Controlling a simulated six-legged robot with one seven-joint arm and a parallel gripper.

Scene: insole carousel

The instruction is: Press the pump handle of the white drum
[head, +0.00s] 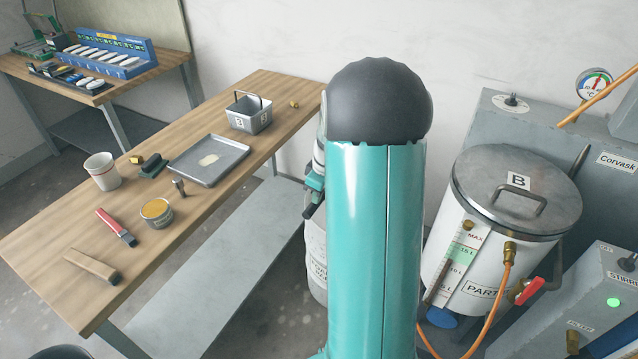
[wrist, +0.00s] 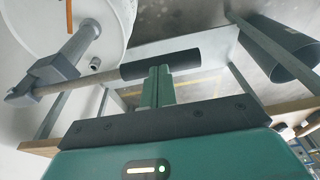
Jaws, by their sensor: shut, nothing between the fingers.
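The white drum (head: 316,262) stands behind my arm in the head view, mostly hidden by it. In the wrist view the drum (wrist: 40,22) is at the top left, with a grey pump body (wrist: 65,62) on it. The pump handle (wrist: 95,80) runs from the pump to the right and ends in a black grip (wrist: 140,68). My gripper (wrist: 157,76) is shut and empty, its fingertips right at the black grip. I cannot tell whether they touch it. In the head view only a small teal part of the gripper (head: 313,187) shows beside my arm.
A wooden table (head: 225,195) on the left carries a tray (head: 210,160), a grey bin (head: 249,114), a cup (head: 102,171) and tools. A lidded tank marked B (head: 470,215) and grey machine boxes (head: 590,300) crowd the right.

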